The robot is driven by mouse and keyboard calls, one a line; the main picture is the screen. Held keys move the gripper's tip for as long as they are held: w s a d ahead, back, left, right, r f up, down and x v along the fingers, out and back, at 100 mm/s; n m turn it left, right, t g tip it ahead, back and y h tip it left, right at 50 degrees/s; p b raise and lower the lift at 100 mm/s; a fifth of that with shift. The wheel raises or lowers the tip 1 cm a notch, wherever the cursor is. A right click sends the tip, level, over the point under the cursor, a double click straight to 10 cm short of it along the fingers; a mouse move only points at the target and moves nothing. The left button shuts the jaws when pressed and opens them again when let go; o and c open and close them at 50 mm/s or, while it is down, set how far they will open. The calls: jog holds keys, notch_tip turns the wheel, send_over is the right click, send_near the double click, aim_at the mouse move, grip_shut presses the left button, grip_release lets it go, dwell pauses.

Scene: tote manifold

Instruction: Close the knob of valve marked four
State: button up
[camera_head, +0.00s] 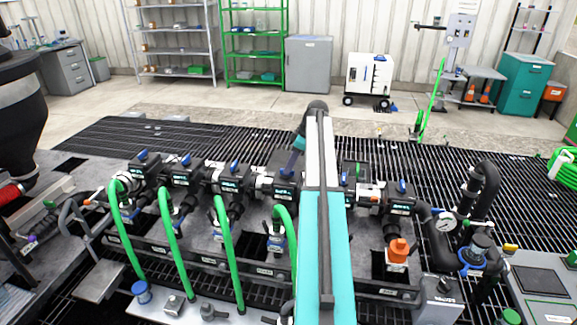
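A row of black valves with blue knobs runs across a dark pipe manifold. Three stand left of my arm, with blue knobs at the first valve (143,154), the second valve (185,160) and the third valve (234,164). The fourth valve from the left (285,190) stands just left of my arm. Its label is too small to read, and its knob is not clearly visible. My gripper (291,163) points down over this valve, close to its top. Contact and finger opening cannot be made out. Another valve (402,187) stands to the right.
Green hoses (173,245) arch in front of the valves. A pressure gauge (445,222) and thick black pipes (485,190) stand at the right. An orange fitting (398,250) sits below the right valve. Open floor grating (400,155) lies behind the manifold.

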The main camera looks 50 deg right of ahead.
jog(key=shift+x, duration=0.75)
grip_shut()
